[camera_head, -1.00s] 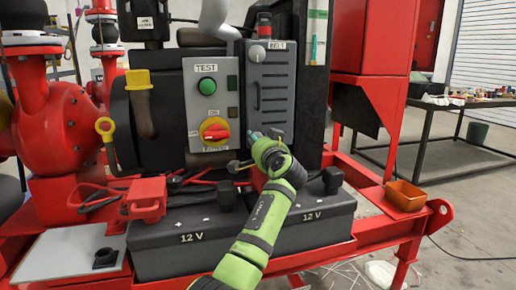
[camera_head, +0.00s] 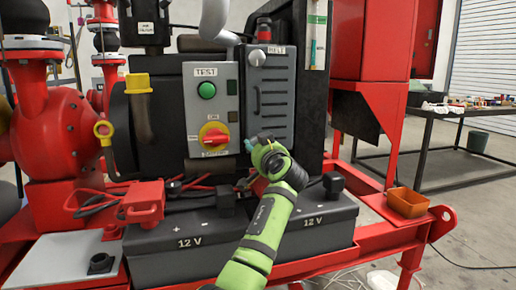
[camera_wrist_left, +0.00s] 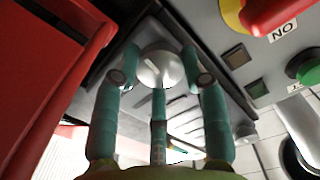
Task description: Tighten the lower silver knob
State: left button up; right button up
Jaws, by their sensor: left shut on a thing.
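The lower silver knob (camera_wrist_left: 160,65) shows in the left wrist view as a round metal cap on the grey belt panel. The three teal fingers of my left gripper (camera_wrist_left: 160,80) are around it, shut on it from the sides and below. In the head view my left gripper (camera_head: 254,143) reaches the lower part of the belt panel (camera_head: 277,95) and hides the lower knob. The upper silver knob (camera_head: 256,57) sits near the panel's top left, apart from the gripper. My right gripper is out of view.
Left of the belt panel is a grey control box (camera_head: 198,110) with a green button and a red rotary switch (camera_head: 214,138). Black batteries (camera_head: 190,262) stand below my arm. An orange bin (camera_head: 407,202) sits on the red frame at the right.

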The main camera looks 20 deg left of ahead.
pick_arm(q)
jog(key=shift+d+r, duration=0.1)
jog(key=shift+r, duration=0.35)
jog(key=o, duration=0.8)
jog(key=shift+o, duration=0.3)
jog(key=shift+f, duration=0.2)
jog(key=v, duration=1.2)
